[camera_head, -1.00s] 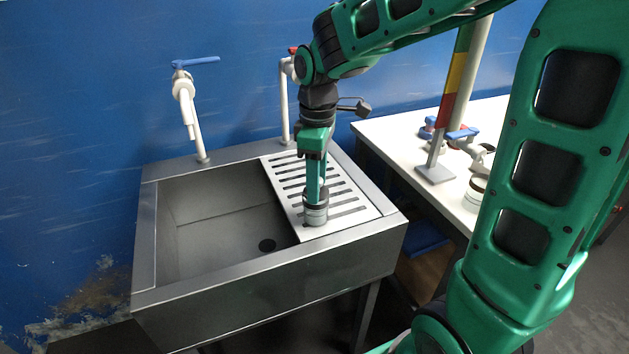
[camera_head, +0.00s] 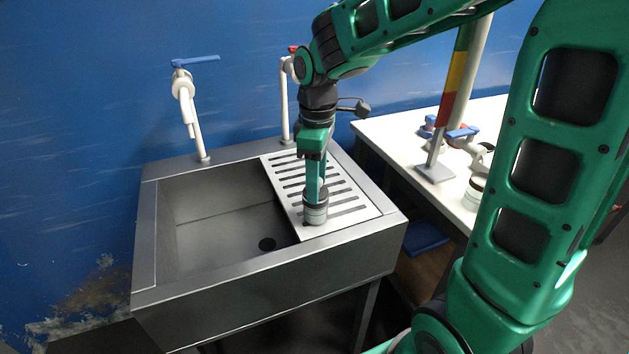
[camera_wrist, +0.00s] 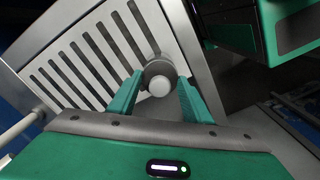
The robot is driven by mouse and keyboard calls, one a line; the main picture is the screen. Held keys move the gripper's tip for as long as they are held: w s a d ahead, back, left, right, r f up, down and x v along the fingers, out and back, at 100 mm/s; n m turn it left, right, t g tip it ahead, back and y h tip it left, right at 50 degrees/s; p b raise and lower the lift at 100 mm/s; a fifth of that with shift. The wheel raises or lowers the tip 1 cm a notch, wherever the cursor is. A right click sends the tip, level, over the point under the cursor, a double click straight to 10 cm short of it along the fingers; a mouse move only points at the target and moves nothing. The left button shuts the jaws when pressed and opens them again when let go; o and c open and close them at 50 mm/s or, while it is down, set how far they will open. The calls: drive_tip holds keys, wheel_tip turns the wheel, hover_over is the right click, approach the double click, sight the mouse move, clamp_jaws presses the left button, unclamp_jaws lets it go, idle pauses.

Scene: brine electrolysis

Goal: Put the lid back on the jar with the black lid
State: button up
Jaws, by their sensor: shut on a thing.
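The jar (camera_head: 315,214) is a small pale grey-green cylinder standing upright on the slotted drainboard of the sink. Its black lid (camera_head: 315,195) is at the jar's top, and I see no clear gap between them. In the wrist view the lid is a dark disc (camera_wrist: 152,68) with a pale round knob in the middle. My gripper (camera_head: 316,187) points straight down over the jar. Its two green fingers lie on either side of the lid in the wrist view (camera_wrist: 160,80), shut on it. The exact contact is too small to tell.
The sink basin (camera_head: 215,225) is open and empty left of the slotted drainboard (camera_head: 345,205). Two taps (camera_head: 188,100) rise behind the sink. A white table (camera_head: 395,130) at right holds a stand with a coloured post and other items. A blue wall is behind.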

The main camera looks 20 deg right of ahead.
drive_tip(key=o, duration=1.6)
drive_tip(key=shift+c, duration=0.2)
drive_tip(key=shift+r, duration=0.1)
drive_tip(key=shift+r, duration=3.4)
clamp_jaws()
drive_tip(key=shift+f, duration=1.75)
drive_tip(key=shift+r, duration=0.15)
